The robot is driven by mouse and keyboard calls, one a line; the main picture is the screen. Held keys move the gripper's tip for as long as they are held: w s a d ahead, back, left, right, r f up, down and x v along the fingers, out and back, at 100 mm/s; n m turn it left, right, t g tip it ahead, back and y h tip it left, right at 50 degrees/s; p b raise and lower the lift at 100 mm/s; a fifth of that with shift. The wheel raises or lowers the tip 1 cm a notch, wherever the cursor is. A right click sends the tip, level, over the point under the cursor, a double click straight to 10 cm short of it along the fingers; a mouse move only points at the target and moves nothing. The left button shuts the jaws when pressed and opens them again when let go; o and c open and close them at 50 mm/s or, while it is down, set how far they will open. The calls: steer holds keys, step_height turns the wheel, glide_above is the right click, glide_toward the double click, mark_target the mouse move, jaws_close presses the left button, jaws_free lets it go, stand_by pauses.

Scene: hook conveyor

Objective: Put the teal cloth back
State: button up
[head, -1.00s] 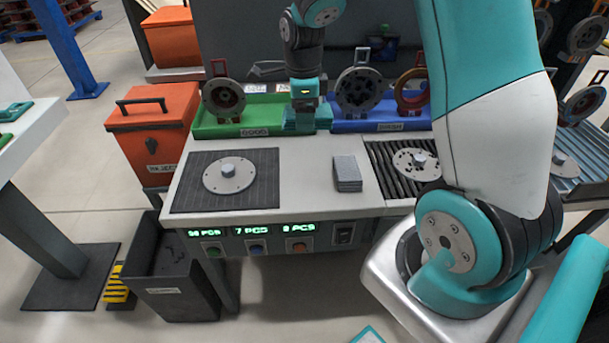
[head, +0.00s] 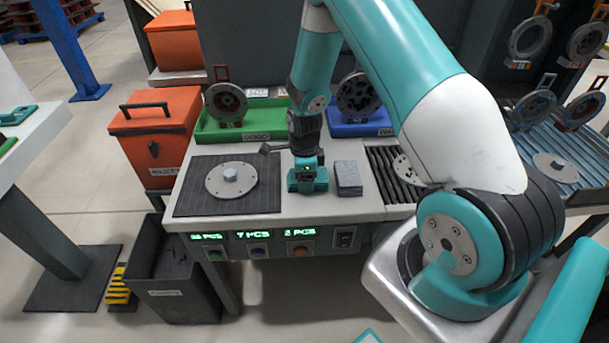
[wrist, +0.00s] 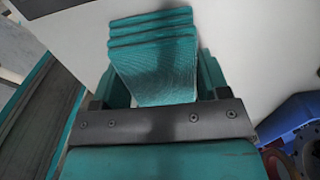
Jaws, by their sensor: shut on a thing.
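My gripper (head: 307,182) points down low over the front of the white worktop, between the dark square mat and a grey folded stack. In the wrist view my gripper (wrist: 157,95) is shut on the teal cloth (wrist: 155,62), a folded pad with several layers that shows between the fingers against the pale worktop. In the head view the cloth is hard to tell apart from the teal fingers. Whether it touches the worktop cannot be told.
The grey folded stack (head: 348,178) lies close to the right of my gripper. A flanged disc (head: 230,179) sits on the mat (head: 190,198) at left. Behind stand a green tray (head: 262,130) and a blue tray (head: 345,128) holding round parts. Rollers (head: 385,170) lie right.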

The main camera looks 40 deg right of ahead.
steer(key=shift+f, duration=0.1)
steer(key=o, duration=0.8)
